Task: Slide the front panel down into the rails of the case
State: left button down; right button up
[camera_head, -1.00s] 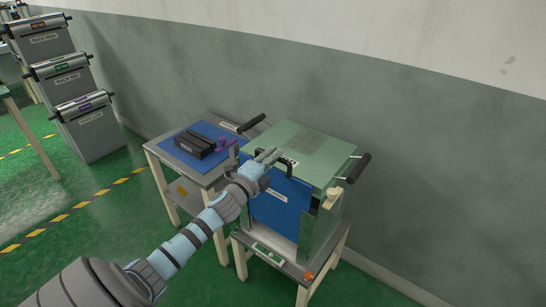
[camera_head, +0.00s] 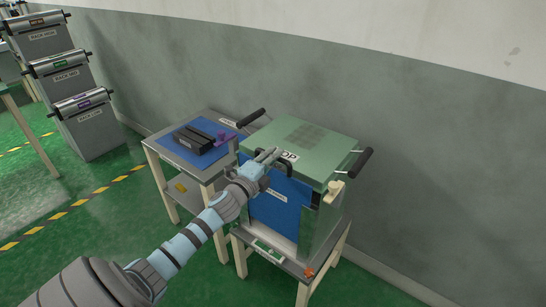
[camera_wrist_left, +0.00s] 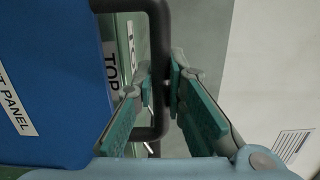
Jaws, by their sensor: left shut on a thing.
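The blue front panel (camera_head: 270,212) stands upright across the front of the green case (camera_head: 318,232). It carries a white label and a black handle (camera_wrist_left: 158,70) near its top. My left gripper (camera_head: 268,158) is shut on that handle, and its fingers close around the handle bar in the left wrist view (camera_wrist_left: 172,85). A light-coloured gap shows below the panel's lower edge. I cannot tell whether the panel's side edges sit in the rails. My right gripper is not in view.
The case stands on a small table (camera_head: 290,268) and has black side handles (camera_head: 362,163). A side table with a blue mat (camera_head: 172,140) holds a black block (camera_head: 195,143) and a purple part (camera_head: 222,138). A wall is close behind; green floor is free at the left.

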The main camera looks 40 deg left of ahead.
pick_arm(q)
jog(key=shift+f+b, duration=0.7)
